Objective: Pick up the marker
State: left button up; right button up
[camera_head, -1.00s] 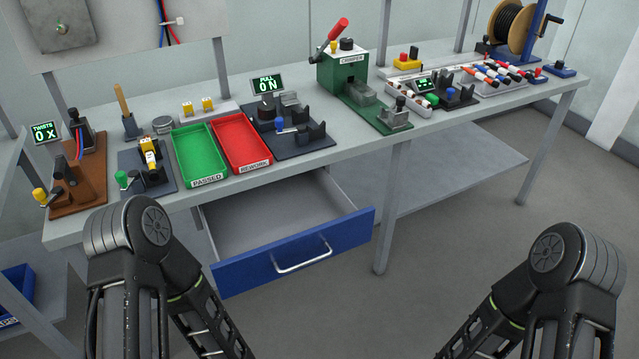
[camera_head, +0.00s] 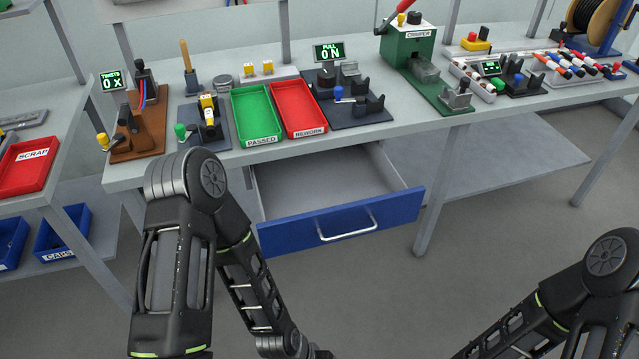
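Several pen-like white sticks with red, blue and dark ends (camera_head: 567,66) lie in a rack at the right end of the workbench. They look like markers, but they are too small to tell which one is the marker. My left arm comes down in front of the bench, left of the open drawer, and folds toward the bottom edge. My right arm enters at the lower right, over the floor. Both grippers are outside the picture, so what they hold is hidden.
The open blue-fronted drawer (camera_head: 340,222) juts out from the workbench (camera_head: 420,140). A green tray (camera_head: 256,113), a red rework tray (camera_head: 298,107) and a green crimper (camera_head: 408,55) stand on top. A red scrap tray (camera_head: 28,166) is on the left shelf. Floor is clear front right.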

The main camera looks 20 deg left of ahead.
aim_at(206, 101)
jog(key=j+z, duration=0.25)
jog(key=j, duration=0.35)
jog(key=j+z, duration=0.25)
jog(key=j, duration=0.35)
jog(key=k+j+z, duration=0.25)
jog(key=j, duration=0.35)
jog(key=i, duration=0.1)
